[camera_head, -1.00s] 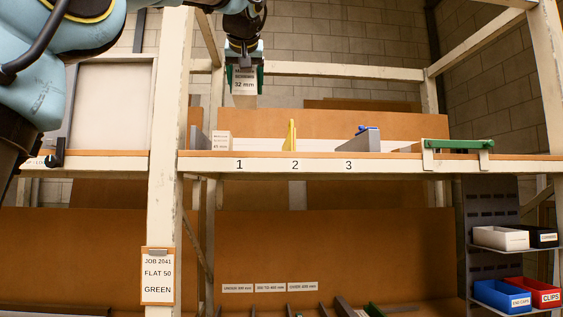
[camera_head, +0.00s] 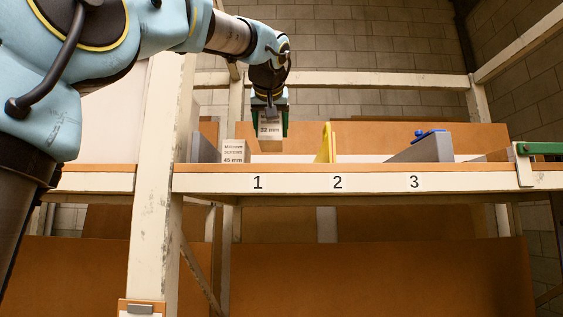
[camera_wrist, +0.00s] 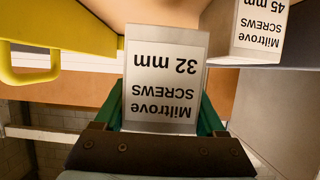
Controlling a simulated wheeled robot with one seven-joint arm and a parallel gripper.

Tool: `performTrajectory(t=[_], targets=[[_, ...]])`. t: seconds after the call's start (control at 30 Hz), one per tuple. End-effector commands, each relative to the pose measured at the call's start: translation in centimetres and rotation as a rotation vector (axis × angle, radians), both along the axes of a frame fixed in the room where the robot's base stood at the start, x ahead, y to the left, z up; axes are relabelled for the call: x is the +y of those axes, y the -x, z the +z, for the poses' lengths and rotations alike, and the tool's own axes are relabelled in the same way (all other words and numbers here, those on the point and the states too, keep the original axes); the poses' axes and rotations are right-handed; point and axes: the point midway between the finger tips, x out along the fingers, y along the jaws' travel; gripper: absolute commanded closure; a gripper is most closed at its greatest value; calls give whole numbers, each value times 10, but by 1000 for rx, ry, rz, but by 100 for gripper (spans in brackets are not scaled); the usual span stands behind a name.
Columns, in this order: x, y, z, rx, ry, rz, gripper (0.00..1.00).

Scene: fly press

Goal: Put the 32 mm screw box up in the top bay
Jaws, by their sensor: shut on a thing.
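My gripper (camera_head: 270,122) is shut on the 32 mm screw box (camera_head: 268,131), a pale box with a white label. In the wrist view the box (camera_wrist: 165,78) sits between the green fingers, its label upside down. It hangs upright over the top shelf (camera_head: 370,168), above bay 1, right of the 45 mm screw box (camera_head: 235,152). The 45 mm box (camera_wrist: 258,25) stands on the shelf and shows at the upper right of the wrist view. I cannot tell exactly how much gap is left under the held box.
A yellow piece (camera_head: 325,143) stands by number 2, right of the held box. A grey divider (camera_head: 205,148) stands left of the 45 mm box. A grey wedge-shaped block (camera_head: 430,149) with a blue item on it is by number 3. A green bar (camera_head: 541,148) is at the right.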

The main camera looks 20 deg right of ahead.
Motion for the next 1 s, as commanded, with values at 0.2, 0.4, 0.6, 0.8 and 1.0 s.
performTrajectory(t=[0.2,0.4,0.6,0.8,1.0], targets=[[0,0,-23,-1,1,-1,100],[1,1,-41,0,0,-2,100],[1,0,-61,-1,1,-1,100],[0,0,-62,-2,3,0,100],[0,0,-66,-1,2,-1,100]])
